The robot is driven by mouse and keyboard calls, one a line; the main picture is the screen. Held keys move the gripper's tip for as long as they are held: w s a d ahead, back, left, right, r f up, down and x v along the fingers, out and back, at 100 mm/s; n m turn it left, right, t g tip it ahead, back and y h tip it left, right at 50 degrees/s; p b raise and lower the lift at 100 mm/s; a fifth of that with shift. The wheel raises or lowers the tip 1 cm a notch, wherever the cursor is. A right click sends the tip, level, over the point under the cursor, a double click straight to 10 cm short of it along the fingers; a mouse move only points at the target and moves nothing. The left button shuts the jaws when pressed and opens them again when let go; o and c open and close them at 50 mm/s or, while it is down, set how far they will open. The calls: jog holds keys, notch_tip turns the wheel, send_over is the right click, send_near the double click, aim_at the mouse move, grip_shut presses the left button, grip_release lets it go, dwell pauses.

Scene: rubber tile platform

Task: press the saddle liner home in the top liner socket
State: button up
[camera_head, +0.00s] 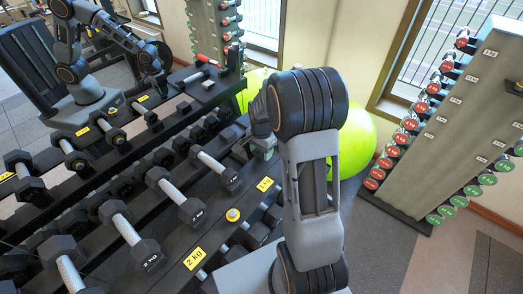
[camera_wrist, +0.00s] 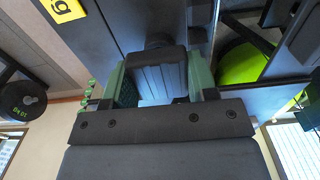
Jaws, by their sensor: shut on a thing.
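My gripper (camera_wrist: 157,88) is shut on a dark grey ribbed block, which I take to be the saddle liner (camera_wrist: 155,75). The liner sits between two greenish fingers in the wrist view, with its far end close to a dark surface of the rack. In the head view my gripper (camera_head: 262,146) is small and partly hidden behind my arm, low over the upper tier of the dumbbell rack (camera_head: 188,238). I cannot make out the liner there. The top liner socket is not clearly visible, and I cannot tell whether the liner touches it.
Dumbbells (camera_head: 180,197) lie on the rack left of my arm, beside yellow weight labels (camera_head: 194,258). A green ball (camera_head: 357,140) lies behind my arm. Another dumbbell rack (camera_head: 455,120) stands right; floor between is clear.

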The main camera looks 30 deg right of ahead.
jog(key=shift+f, duration=0.2)
jog(key=shift+f+b, duration=0.5)
jog(key=shift+s+f+b, duration=0.1)
jog(key=shift+f+b, duration=0.3)
jog(key=shift+f, duration=0.05)
dwell(2.4)
jog(key=o, duration=1.2)
jog(key=shift+r, duration=0.1)
